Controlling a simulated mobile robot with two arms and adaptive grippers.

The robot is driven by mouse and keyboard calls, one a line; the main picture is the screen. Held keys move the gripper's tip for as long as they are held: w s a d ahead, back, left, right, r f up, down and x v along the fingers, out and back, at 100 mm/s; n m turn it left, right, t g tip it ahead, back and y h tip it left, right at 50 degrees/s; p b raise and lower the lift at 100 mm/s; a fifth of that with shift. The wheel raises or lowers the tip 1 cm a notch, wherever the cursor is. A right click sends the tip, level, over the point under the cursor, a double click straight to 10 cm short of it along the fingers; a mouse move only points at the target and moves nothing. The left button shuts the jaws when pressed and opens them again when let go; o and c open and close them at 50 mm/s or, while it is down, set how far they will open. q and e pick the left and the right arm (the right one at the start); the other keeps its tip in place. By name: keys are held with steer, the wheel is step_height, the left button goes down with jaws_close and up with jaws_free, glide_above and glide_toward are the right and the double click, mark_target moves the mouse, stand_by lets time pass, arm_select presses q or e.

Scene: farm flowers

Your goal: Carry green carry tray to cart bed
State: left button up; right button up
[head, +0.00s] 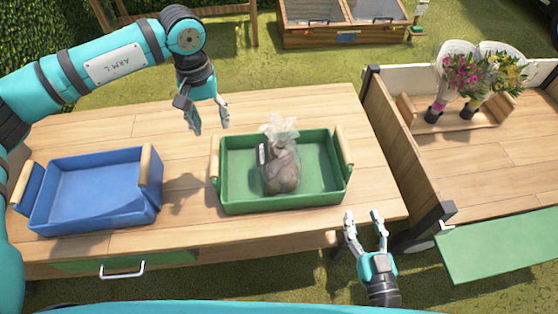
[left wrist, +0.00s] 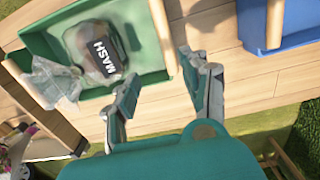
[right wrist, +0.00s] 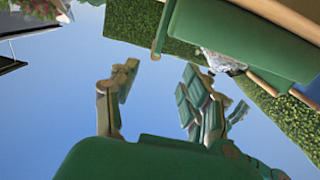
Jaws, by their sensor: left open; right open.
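The green carry tray (head: 240,203) sits on the wooden table, with a wooden handle at each end. A clear bag with brown contents (head: 282,172) stands in it; its label reads MASH in the left wrist view (left wrist: 100,50). My left gripper (head: 210,124) is open and empty, above the table behind the tray's left end. My right gripper (head: 366,220) is open and empty, off the table's front edge, below and right of the tray's right handle. The tray also shows in the right wrist view (right wrist: 200,25). The cart bed (head: 480,170) is a wooden deck at the right.
A blue tray (head: 95,190) with wooden handles stands on the table's left. On the cart, a wooden carrier (head: 470,126) holds two flower bouquets at the back. The cart's front deck is clear. A cart side wall (head: 405,150) stands between table and deck.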

mark_target(220, 163)
arm_select(q)
steer(key=shift+a+r, duration=0.25)
steer(key=shift+a, duration=0.1)
arm_select(e)
steer(key=shift+s+d+r, duration=0.1)
steer(key=shift+d, duration=0.05)
arm_select(q)
step_height(220, 163, down, 18)
steer(key=shift+r, duration=0.25)
arm_select(e)
steer(key=w+a, duration=0.1)
steer(key=w, duration=1)
steer(key=w+a, duration=0.1)
steer(key=w, duration=0.5)
steer(key=shift+w+a, duration=0.2)
steer(key=shift+a, duration=0.1)
arm_select(q)
jaws_close()
arm_select(e)
jaws_close()
